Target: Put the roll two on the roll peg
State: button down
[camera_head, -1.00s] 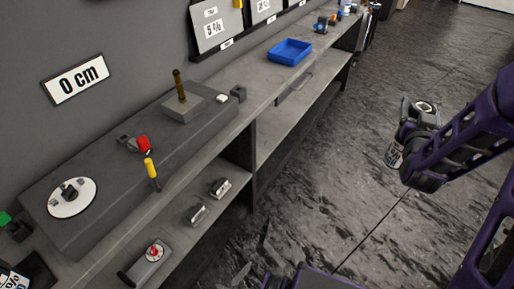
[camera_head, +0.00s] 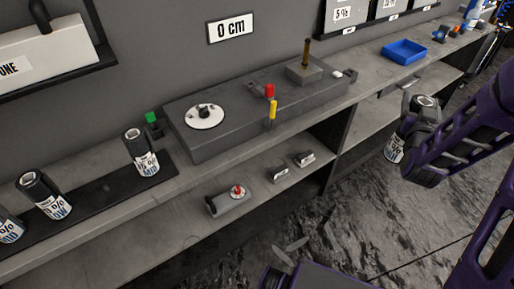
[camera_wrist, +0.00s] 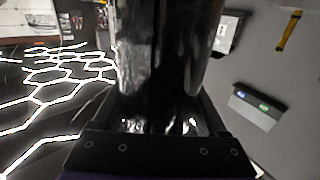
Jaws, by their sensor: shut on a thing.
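My gripper (camera_head: 412,124) is at the right, over the floor and away from the bench. It is shut on a dark film roll (camera_head: 394,151), taken as roll two, with a white printed label at its lower end. The gripper hides the roll's middle. In the wrist view the glossy dark roll (camera_wrist: 160,60) fills the space between the fingers. A brass upright peg (camera_head: 307,52), likely the roll peg, stands bare on a grey block on the raised machine, to the left of my gripper and apart from it.
The grey machine (camera_head: 225,140) carries a white disc (camera_head: 205,116) and red and yellow handles (camera_head: 271,100). Several labelled rolls stand on a black strip (camera_head: 95,203) at left. A blue tray (camera_head: 404,51) lies on the bench. Open floor (camera_head: 350,215) separates the bench from my arm.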

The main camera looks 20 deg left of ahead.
aim_at(107, 190)
jog(key=k+j+u, duration=0.15)
jog(key=j+u, duration=0.15)
jog(key=u, duration=0.15)
jog(key=k+j+u, duration=0.15)
jog(key=j+u, duration=0.55)
jog(key=u, duration=0.2)
